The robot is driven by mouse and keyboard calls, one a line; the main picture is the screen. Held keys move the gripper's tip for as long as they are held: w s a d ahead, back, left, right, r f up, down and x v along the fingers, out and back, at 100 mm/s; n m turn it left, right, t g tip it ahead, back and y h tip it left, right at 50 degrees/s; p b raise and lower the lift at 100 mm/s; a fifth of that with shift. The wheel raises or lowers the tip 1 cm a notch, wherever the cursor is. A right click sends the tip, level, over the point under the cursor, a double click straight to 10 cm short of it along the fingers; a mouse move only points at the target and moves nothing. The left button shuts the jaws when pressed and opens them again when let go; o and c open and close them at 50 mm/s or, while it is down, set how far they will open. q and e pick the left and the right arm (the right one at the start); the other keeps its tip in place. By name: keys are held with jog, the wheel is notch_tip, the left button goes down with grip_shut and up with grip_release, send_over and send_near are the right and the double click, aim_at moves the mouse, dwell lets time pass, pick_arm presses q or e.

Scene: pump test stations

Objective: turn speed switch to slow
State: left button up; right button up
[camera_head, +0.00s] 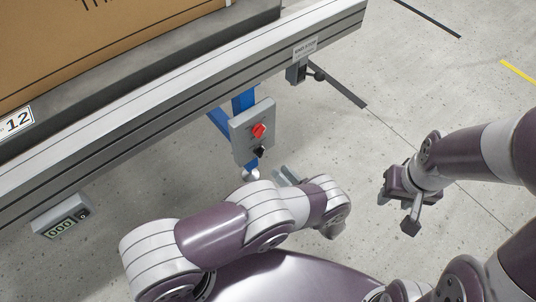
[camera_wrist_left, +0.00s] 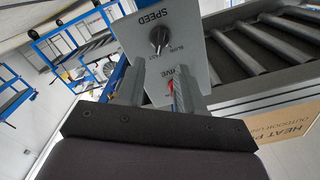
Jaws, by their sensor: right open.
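The grey control box (camera_head: 240,138) hangs on the side of the conveyor in the head view, with a red switch (camera_head: 259,131) above the black speed switch (camera_head: 259,152). In the left wrist view the panel (camera_wrist_left: 136,45) appears turned over, with the black speed knob (camera_wrist_left: 159,37) near the words SPEED, SLOW and FAST. I cannot tell clearly which word the knob points at. My left gripper (camera_head: 286,177) is just below the box; its two fingers (camera_wrist_left: 158,70) are apart and empty, short of the knob, partly hiding the red switch (camera_wrist_left: 171,86). My right gripper (camera_head: 404,205) is open and empty, away from the box.
The conveyor rail (camera_head: 180,82) runs above the box, carrying a large cardboard box (camera_head: 110,35). A small END STOP unit (camera_head: 297,73) hangs at its right and a counter display (camera_head: 60,222) at its left. The floor (camera_head: 390,90) to the right is clear.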

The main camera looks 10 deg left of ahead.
aim_at(263, 153)
pick_arm(q)
jog(key=b+x, duration=0.1)
jog(key=x, duration=0.6)
jog(key=shift+w+a+f+b, duration=0.15)
jog(key=shift+w+a+b, duration=0.05)
jog(key=shift+a+b, duration=0.1)
jog(key=shift+w+a, duration=0.3)
jog(key=shift+a, duration=0.05)
grip_shut()
